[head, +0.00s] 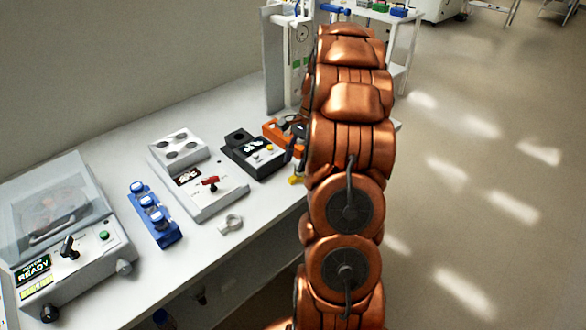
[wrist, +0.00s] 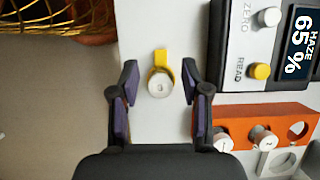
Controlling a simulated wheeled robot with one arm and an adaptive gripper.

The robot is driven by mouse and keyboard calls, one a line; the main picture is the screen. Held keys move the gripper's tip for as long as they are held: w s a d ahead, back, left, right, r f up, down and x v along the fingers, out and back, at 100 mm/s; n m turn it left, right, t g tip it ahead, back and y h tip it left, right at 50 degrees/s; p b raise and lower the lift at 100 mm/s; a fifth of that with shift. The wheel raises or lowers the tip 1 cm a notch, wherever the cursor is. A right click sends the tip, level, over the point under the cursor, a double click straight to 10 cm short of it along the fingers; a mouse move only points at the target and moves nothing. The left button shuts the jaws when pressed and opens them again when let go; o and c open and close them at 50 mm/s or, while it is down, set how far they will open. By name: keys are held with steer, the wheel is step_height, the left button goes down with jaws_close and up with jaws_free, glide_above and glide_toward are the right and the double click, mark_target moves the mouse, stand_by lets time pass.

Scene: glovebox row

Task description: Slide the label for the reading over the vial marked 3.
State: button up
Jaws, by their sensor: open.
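A white-capped vial (wrist: 158,85) stands on the bench in the wrist view; the mark on its cap is too small to read. A yellow label (wrist: 161,56) shows at the vial's upper and right edge; I cannot tell whether it fully encircles it. Yellow also shows beside my arm in the head view (head: 295,180). My gripper (wrist: 158,68) is open, with one finger on each side of the vial and label, apart from both. The meter display (wrist: 301,43) reads HAZE 65%. In the head view my arm hides most of the gripper.
An orange rack (wrist: 243,112) with two capped vials and an empty hole sits right of the gripper.

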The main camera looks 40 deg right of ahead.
steer(key=v, duration=0.8)
steer(key=shift+r, duration=0.15)
stand_by(0.5)
steer(key=s+a+r+n+g+h, duration=0.1)
steer(key=s+a+r+n, duration=0.15)
steer(key=a, duration=0.55)
steer(key=s+a+r+n, duration=0.1)
steer(key=a+n, duration=0.2)
steer(key=a, duration=0.4)
steer(key=s+a+r+n+g+h, duration=0.1)
steer(key=s+a+n, duration=0.15)
steer(key=a, duration=0.55)
steer(key=s+a+f+n+h, duration=0.1)
steer(key=s+a+f+n, duration=0.1)
steer(key=s+a+n, duration=0.3)
steer(key=s+a+f+n+h, duration=0.1)
steer(key=s+a+n, duration=0.4)
steer(key=s, duration=0.8)
steer(key=shift+s+a+f, duration=0.4)
steer(key=shift+a+f, duration=0.2)
steer(key=shift+f, duration=0.15)
